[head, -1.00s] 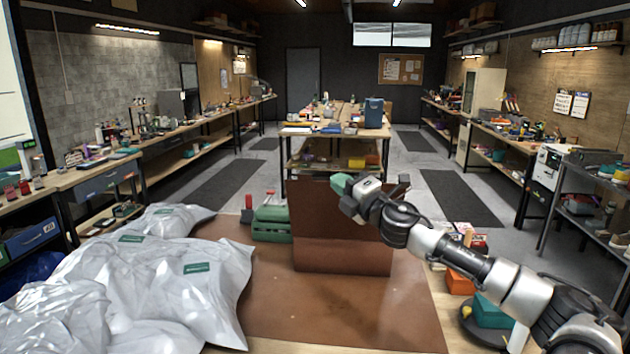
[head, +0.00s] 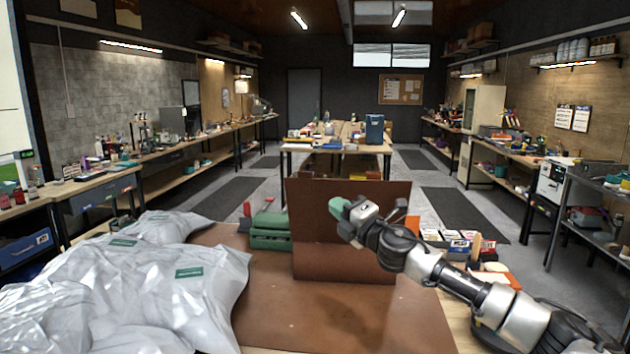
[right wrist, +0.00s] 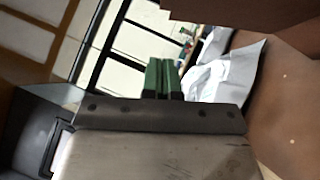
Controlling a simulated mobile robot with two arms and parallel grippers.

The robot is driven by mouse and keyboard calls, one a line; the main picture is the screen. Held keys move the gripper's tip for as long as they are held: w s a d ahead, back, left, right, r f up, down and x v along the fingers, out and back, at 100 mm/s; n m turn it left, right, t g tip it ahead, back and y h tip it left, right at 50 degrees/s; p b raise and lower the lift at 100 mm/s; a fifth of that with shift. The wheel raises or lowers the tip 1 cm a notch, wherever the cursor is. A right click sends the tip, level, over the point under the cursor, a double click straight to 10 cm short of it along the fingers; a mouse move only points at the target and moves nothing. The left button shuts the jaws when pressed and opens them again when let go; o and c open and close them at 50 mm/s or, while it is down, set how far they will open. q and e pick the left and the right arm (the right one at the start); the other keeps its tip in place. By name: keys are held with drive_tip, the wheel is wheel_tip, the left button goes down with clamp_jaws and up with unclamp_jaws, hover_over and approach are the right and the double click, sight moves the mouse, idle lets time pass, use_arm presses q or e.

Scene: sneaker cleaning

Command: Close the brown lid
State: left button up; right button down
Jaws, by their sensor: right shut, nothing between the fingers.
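My right gripper (head: 337,207), with green fingertips, is at the upper middle of the lid in the head view. Whether it touches the lid I cannot tell. In the right wrist view the fingers (right wrist: 161,78) lie together and hold nothing. My left gripper is not in view.
Crumpled white plastic bags (head: 150,285) cover the left side of the mat. A green case (head: 270,230) stands just left of the lid. Small boxes (head: 455,243) lie to the right behind my arm. The mat in front of the lid is clear.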

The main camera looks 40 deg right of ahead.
sight(306, 173)
drive_tip(key=shift+d+r+p+x, duration=0.1)
drive_tip(key=shift+d+p+x, duration=0.35)
drive_tip(key=shift+p+x, duration=1.1)
drive_tip(key=shift+d+r+p+x, duration=0.1)
drive_tip(key=shift+d+p+x, duration=0.45)
drive_tip(key=shift+x, duration=1.9)
drive_tip(key=shift+d+r+p+x, duration=0.1)
drive_tip(key=shift+d+p+x, duration=0.3)
drive_tip(key=shift+p+x, duration=1.15)
drive_tip(key=shift+w+r+b, duration=0.1)
drive_tip(key=shift+w+b, duration=0.15)
drive_tip(key=shift+b, duration=0.2)
